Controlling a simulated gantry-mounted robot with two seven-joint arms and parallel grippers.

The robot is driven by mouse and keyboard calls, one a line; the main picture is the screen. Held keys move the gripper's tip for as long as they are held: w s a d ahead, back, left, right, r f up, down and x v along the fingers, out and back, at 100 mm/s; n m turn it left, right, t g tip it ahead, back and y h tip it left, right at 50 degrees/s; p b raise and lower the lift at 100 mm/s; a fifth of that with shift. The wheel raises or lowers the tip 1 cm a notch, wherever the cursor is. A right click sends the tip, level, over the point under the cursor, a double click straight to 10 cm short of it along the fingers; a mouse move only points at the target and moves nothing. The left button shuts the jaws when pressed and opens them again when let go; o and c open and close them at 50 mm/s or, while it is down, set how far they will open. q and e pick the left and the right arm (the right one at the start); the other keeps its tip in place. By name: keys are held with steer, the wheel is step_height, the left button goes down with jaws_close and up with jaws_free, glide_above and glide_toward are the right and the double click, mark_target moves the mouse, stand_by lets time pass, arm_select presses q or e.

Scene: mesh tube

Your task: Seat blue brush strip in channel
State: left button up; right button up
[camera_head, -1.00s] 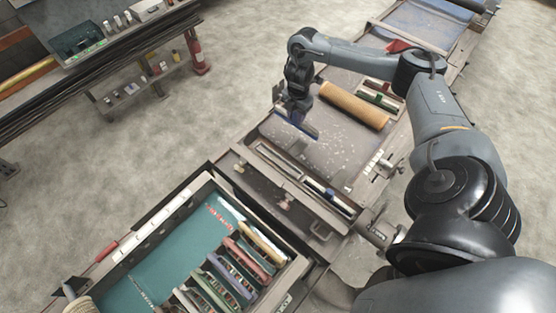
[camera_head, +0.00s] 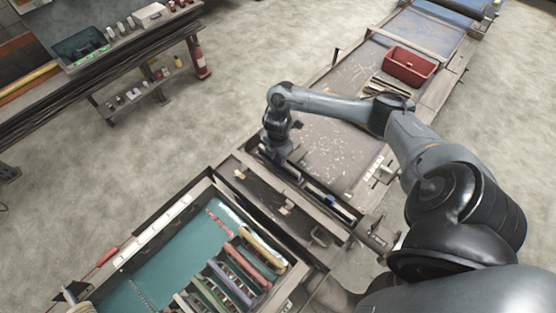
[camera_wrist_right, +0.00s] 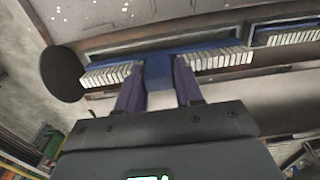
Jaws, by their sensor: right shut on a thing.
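The blue brush strip (camera_wrist_right: 160,70) has a blue back and a row of white bristles. In the right wrist view it lies lengthwise at the long channel (camera_wrist_right: 190,39) in the metal beam, its bristles facing the gripper. My right gripper (camera_wrist_right: 160,88) is shut on the middle of the strip. In the head view the right gripper (camera_head: 277,152) is low at the beam's far end, and its wrist hides most of the strip. I cannot tell whether the strip touches the channel floor.
A second white-bristled strip (camera_wrist_right: 290,36) sits farther right along the beam. A dark round disc (camera_wrist_right: 62,73) is at the left. A teal-lined tray (camera_head: 170,265) with several coloured brushes stands at front. A red bin (camera_head: 409,65) is on the table behind the arm.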

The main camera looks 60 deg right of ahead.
mark_target(278, 162)
step_height(278, 162, down, 3)
steer(key=shift+a+r, duration=0.1)
steer(key=shift+r, duration=0.05)
steer(key=o, duration=1.1)
